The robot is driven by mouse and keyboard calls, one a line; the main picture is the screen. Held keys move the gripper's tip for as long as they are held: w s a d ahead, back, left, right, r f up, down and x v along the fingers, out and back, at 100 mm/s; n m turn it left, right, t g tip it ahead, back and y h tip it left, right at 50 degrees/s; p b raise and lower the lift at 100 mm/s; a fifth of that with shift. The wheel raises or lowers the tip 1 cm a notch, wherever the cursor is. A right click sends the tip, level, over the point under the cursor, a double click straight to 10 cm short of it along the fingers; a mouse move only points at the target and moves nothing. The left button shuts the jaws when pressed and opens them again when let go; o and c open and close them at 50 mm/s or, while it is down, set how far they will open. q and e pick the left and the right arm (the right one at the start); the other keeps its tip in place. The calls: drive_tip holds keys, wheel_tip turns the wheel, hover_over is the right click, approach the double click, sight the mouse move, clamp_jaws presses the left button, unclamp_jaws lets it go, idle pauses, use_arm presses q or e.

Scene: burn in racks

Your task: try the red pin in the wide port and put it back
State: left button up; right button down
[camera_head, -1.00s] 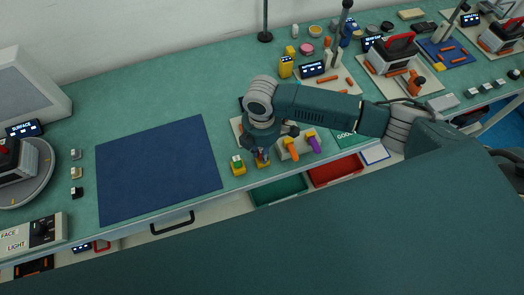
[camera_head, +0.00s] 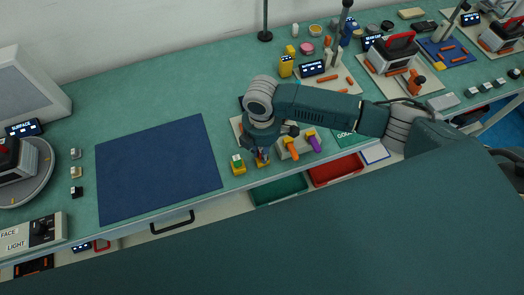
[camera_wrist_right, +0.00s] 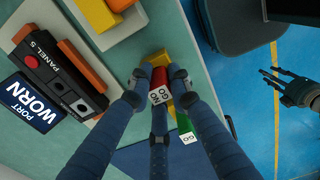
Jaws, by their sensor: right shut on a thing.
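My right gripper (camera_head: 262,155) is low over the front edge of the bench. In the right wrist view its blue fingers (camera_wrist_right: 158,95) are shut on the red pin (camera_wrist_right: 159,84), whose end is labelled NO GO. A yellow holder (camera_wrist_right: 163,59) is right behind the pin; I cannot tell whether the pin is still seated in it. A green pin (camera_wrist_right: 187,124) labelled GO stands beside it, and also shows in the head view (camera_head: 238,160). The panel block (camera_wrist_right: 58,75), marked PANEL 5, lies to the left. My left gripper (camera_wrist_right: 290,88) appears open and empty above the blue floor.
A sign (camera_wrist_right: 31,102) reads PORT WORN. Green (camera_head: 278,190) and red (camera_head: 335,170) trays sit below the edge. A blue mat (camera_head: 158,170) lies clear at left.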

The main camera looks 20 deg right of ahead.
drive_tip(key=c, duration=1.5)
unclamp_jaws()
drive_tip(key=shift+c, duration=0.2)
drive_tip(key=shift+r, duration=0.1)
wheel_tip(320, 180, up, 12)
